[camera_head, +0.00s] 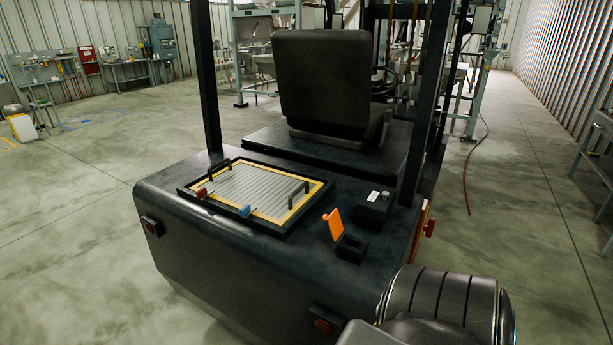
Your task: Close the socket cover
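The orange socket cover (334,223) stands up, tilted, at the left side of the small black socket (351,248) on the forklift's rear deck. The cover is open and the socket's top is exposed. The inside of the socket is dark and hard to make out. Neither of my grippers shows in the head view. A thick grey arm link of mine comes in at the bottom right, in front of and to the right of the socket.
A panel with a yellow border and dark handles (255,192) lies left of the socket. A black box with a knob (374,204) sits behind it to the right. The driver's seat (323,85) and dark upright posts rise behind. Open floor (530,220) lies to the right.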

